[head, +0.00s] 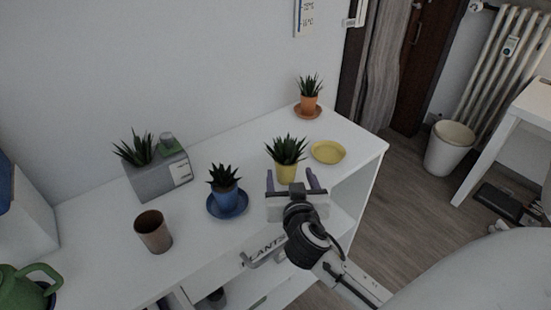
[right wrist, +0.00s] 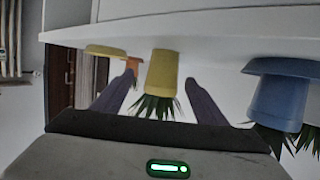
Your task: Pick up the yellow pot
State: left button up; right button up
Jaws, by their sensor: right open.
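The yellow pot (head: 286,174) with a spiky green plant stands on the white shelf desk, in front of the yellow saucer (head: 328,152). My right gripper (head: 297,180) is open at the desk's front edge, close in front of the pot. In the right wrist view, which is upside down, the yellow pot (right wrist: 162,70) shows between and beyond the two fingers (right wrist: 155,92), and I see no contact. My left gripper is not in view.
A blue pot (head: 225,197) on a blue saucer stands left of the yellow pot. An orange pot (head: 309,104) stands at the back right. A brown cup (head: 153,231) and a grey planter (head: 158,176) are further left.

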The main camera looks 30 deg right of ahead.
aim_at(290, 173)
jog(key=x, duration=0.3)
jog(key=shift+w+d, duration=0.25)
jog(key=shift+d, duration=0.05)
jog(key=x, duration=0.5)
jog(key=shift+w+a+p, duration=0.2)
jog(key=shift+a+p, duration=0.1)
jog(key=shift+p, duration=0.05)
jog(key=shift+w, duration=0.1)
jog(key=c, duration=1.3)
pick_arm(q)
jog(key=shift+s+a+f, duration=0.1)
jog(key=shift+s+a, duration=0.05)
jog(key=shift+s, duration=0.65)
